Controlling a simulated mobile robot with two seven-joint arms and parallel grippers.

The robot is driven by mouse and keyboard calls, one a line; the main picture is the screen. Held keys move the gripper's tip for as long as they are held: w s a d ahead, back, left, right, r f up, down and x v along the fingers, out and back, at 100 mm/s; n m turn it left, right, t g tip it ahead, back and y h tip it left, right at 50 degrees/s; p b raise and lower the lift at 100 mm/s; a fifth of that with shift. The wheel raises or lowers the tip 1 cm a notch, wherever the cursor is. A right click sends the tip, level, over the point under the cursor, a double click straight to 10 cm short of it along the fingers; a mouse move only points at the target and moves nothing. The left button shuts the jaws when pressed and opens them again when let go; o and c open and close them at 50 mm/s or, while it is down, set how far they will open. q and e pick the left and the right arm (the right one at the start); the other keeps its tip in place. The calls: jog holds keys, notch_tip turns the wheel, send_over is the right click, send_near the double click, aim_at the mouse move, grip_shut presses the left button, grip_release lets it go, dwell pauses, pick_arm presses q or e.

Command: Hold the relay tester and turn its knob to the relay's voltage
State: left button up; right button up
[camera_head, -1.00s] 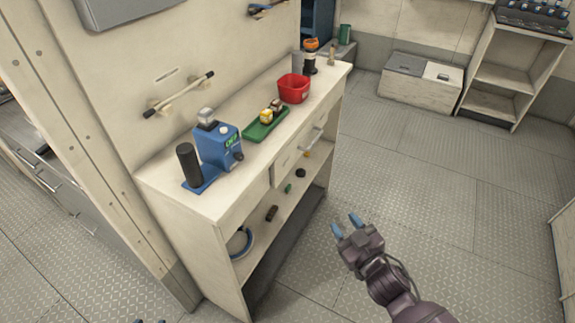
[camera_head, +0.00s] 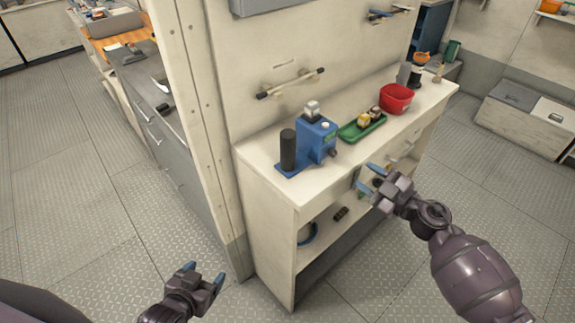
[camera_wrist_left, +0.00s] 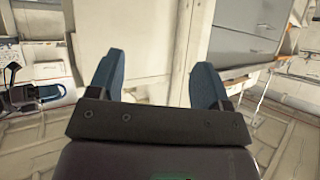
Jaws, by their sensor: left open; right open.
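The blue relay tester (camera_head: 316,140) stands upright on the pale counter of a shelf unit. A black cylindrical grip (camera_head: 288,150) rises from the left of its base. A small clear-and-grey block (camera_head: 312,110) sits on top, and a dark knob (camera_head: 333,153) shows low on its right side. Any voltage marks are too small to read. My left gripper (camera_head: 203,275) is open and empty, low and left of the unit, apart from the tester. Its open fingers show in the left wrist view (camera_wrist_left: 158,70). My right gripper (camera_head: 370,179) is open and empty in front of the counter's edge, right of the tester.
A green tray (camera_head: 348,134) with small relay-like blocks (camera_head: 368,119) lies right of the tester. A wall rail (camera_head: 291,84) is behind. A wall post (camera_head: 197,130) borders the unit's left.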

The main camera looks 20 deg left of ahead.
pick_arm(q)
jog(key=w+d+r+m+t+h, duration=0.25)
jog(key=w+r, duration=0.35)
jog(key=w, duration=0.3)
jog(key=m+t, duration=0.3)
jog(key=m, duration=3.1)
send_near(291, 137)
notch_tip(291, 137, down, 3)
jog(key=w, duration=0.2)
jog(key=shift+w+d+r, duration=0.1)
jog(key=shift+w+d, duration=0.05)
jog(key=shift+w, duration=2.55)
jog(key=shift+w+d+r, duration=0.1)
jog(key=shift+w+d, duration=0.05)
jog(key=shift+w, duration=2.55)
